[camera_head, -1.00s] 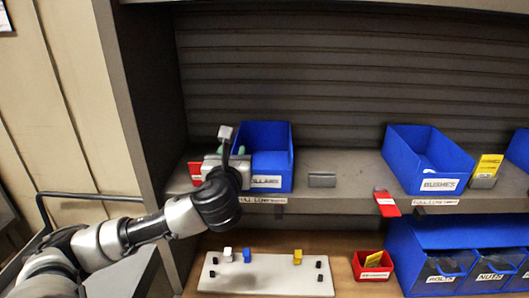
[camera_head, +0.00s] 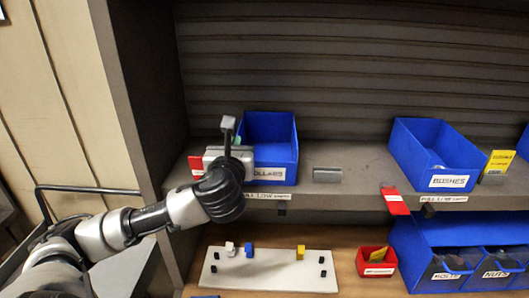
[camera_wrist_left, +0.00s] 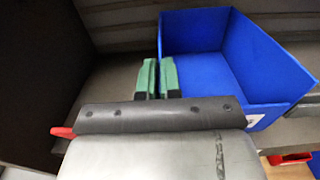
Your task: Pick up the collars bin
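The collars bin (camera_head: 280,153) is a blue open bin at the left of the upper shelf, its front label partly covered by my left gripper. In the left wrist view, the bin (camera_wrist_left: 235,65) lies right of centre, and I see into its empty-looking inside. My left gripper (camera_head: 236,143) is at the bin's left wall. The bin stands upright on the shelf. My right gripper is in neither view.
The shelf (camera_head: 352,170) is clear between this bin and the blue bushes bin (camera_head: 418,155), except for a small grey holder (camera_head: 326,175). A red tag (camera_head: 395,201) hangs at the shelf edge. Below are a white board (camera_head: 270,274), a red bin (camera_head: 376,262) and blue bins (camera_head: 417,245).

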